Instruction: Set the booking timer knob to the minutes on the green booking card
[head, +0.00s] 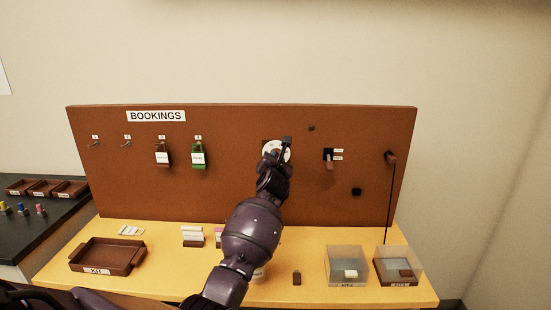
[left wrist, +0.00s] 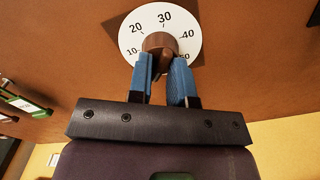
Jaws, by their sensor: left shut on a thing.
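The timer dial (head: 270,146) is a white disc on a brown board; in the left wrist view the dial (left wrist: 152,15) shows 10, 20, 30, 40 and 50. Its brown knob (left wrist: 159,42) is at the centre. My left gripper (left wrist: 162,70) is shut on the knob, one blue finger on each side; in the head view the gripper (head: 279,156) covers part of the dial. I cannot tell which number the knob points to. The green booking card (head: 198,156) hangs on a hook left of the dial; its writing is too small to read. My right gripper is out of view.
A dark red card (head: 162,156) hangs beside the green one, under the BOOKINGS sign (head: 156,116). A small lever (head: 329,160) and a corded peg (head: 391,158) are on the board to the right. The yellow table holds a KIT tray (head: 107,256) and two clear-walled bins (head: 347,262).

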